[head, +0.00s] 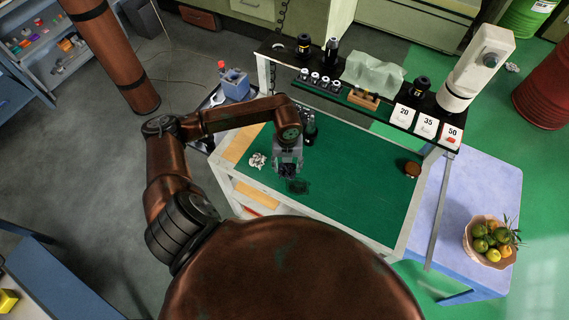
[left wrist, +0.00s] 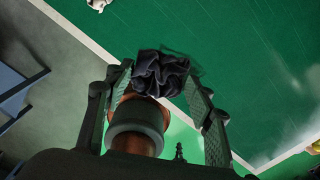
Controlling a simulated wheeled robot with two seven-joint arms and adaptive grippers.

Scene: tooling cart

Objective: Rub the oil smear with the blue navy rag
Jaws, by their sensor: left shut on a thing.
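The navy rag (left wrist: 160,75) is a dark crumpled cloth between the fingertips of my left gripper (left wrist: 158,78) in the left wrist view. In the head view my left gripper (head: 288,168) points down over the left part of the green cart top (head: 345,185), shut on the rag, which is small and mostly hidden there. The oil smear (head: 299,187) is a dark, see-through patch on the green top, just in front of the gripper. Part of the smear (left wrist: 193,66) also shows beside the rag in the left wrist view. I cannot tell whether the rag touches the surface. My right gripper is not in view.
A crumpled white wad (head: 257,160) lies left of the gripper. A dark upright object (head: 309,126) stands behind it, and a small brown round object (head: 412,169) sits at the right. A raised black shelf (head: 345,101) runs along the back. The middle of the green top is clear.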

